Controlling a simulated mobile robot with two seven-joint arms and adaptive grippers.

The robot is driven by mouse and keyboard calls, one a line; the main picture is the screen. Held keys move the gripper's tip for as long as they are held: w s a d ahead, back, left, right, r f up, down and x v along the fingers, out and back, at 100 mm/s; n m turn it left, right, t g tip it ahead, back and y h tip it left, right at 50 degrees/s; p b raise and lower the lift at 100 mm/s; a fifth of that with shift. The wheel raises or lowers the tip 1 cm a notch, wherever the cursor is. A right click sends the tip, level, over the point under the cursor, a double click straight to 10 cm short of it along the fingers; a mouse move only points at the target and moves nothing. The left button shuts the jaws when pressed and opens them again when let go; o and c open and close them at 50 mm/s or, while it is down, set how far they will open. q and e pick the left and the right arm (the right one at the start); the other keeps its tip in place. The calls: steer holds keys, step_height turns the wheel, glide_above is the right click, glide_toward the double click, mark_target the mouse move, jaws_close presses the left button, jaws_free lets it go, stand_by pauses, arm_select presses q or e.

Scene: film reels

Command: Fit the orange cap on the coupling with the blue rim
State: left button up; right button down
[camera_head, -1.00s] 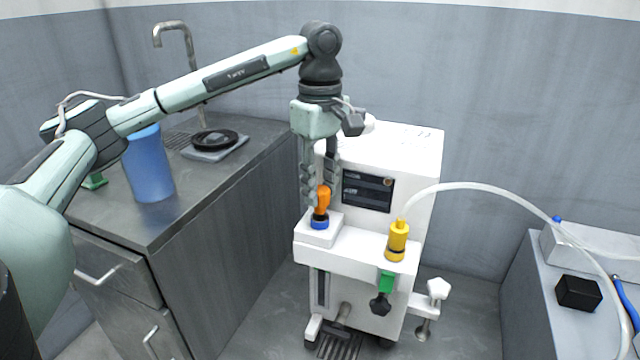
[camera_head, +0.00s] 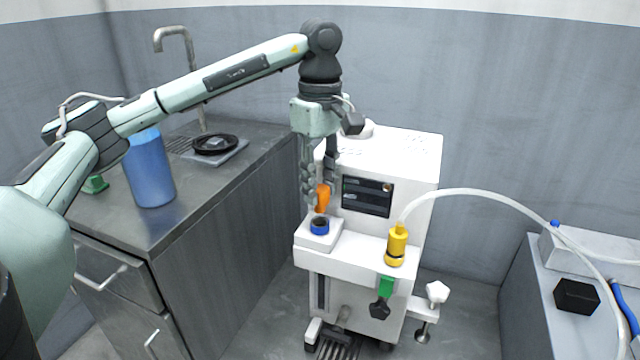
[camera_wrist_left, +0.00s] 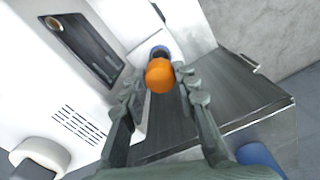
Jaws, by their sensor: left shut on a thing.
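The orange cap (camera_head: 322,197) is held between the fingers of my left gripper (camera_head: 318,190), which is shut on it. The coupling with the blue rim (camera_head: 319,227) stands on a white ledge at the front of the white machine, its dark opening facing up. The cap is just above the coupling, apart from it in the head view. In the left wrist view the orange cap (camera_wrist_left: 160,75) sits between the fingertips and partly hides the blue rim (camera_wrist_left: 159,50) beyond it. My right gripper is in neither view.
The white machine (camera_head: 400,165) carries a yellow fitting (camera_head: 397,245) with a pale hose, right of the coupling. A metal counter (camera_head: 225,178) with a blue container (camera_head: 149,170) stands at left. A grey bench with a black box (camera_head: 577,296) is at right.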

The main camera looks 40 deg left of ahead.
mark_target(320, 189)
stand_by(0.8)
arm_select(q)
steer(key=o, duration=0.6)
steer(key=shift+r+p, duration=0.4)
steer(key=shift+r, duration=0.95)
step_height(320, 189, up, 8)
steer(key=shift+r, duration=0.15)
